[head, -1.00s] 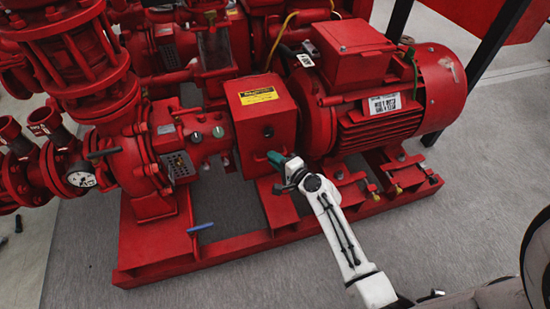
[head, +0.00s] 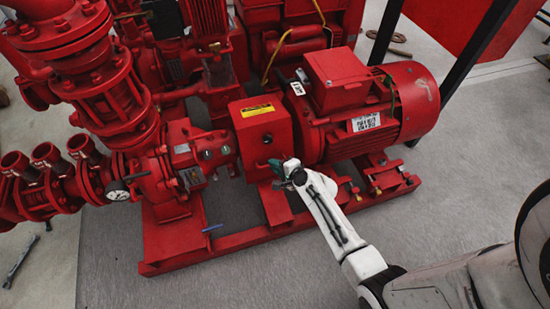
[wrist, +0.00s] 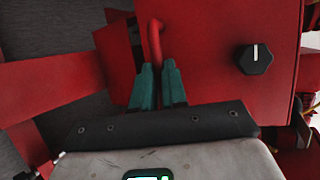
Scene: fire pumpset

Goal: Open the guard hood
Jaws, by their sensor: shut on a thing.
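The guard hood (head: 257,128) is a red box with a yellow label on top, between the pump and the motor. In the wrist view its red face (wrist: 215,45) fills the upper right, with a black knob (wrist: 255,59) on it. A thin red bar handle (wrist: 155,40) runs down along the left part of that face. My gripper (head: 273,163) is at the hood's lower right front. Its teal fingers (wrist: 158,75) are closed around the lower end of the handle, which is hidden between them.
The red motor (head: 375,105) stands right of the hood, and the red pump (head: 165,175) stands left. The red base frame (head: 215,245) runs below, with a blue lever (head: 212,228) at its front. Grey floor (head: 255,285) in front is clear.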

